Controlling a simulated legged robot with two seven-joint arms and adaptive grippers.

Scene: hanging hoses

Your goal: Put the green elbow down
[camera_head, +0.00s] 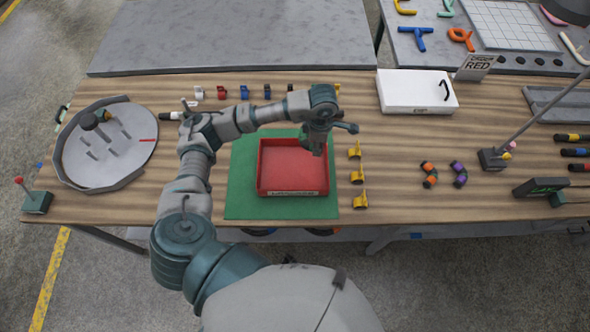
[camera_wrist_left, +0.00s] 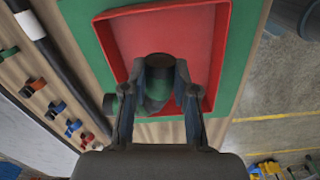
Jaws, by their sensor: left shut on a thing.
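My left gripper (camera_head: 317,140) is over the right part of the red tray (camera_head: 262,168). In the left wrist view the gripper (camera_wrist_left: 160,92) is shut on the green elbow (camera_wrist_left: 157,84), a dark green curved pipe piece between its two fingers. The red tray (camera_wrist_left: 217,40) shows behind the elbow in that view. I cannot tell whether the elbow touches the tray floor. In the head view the elbow is mostly hidden by the gripper. My right gripper is not in view.
The tray sits on a green mat (camera_head: 240,190). Yellow clips (camera_head: 357,177) stand along its right side. A round grey fixture (camera_head: 100,170) is at the left. A white box (camera_head: 415,92) stands behind.

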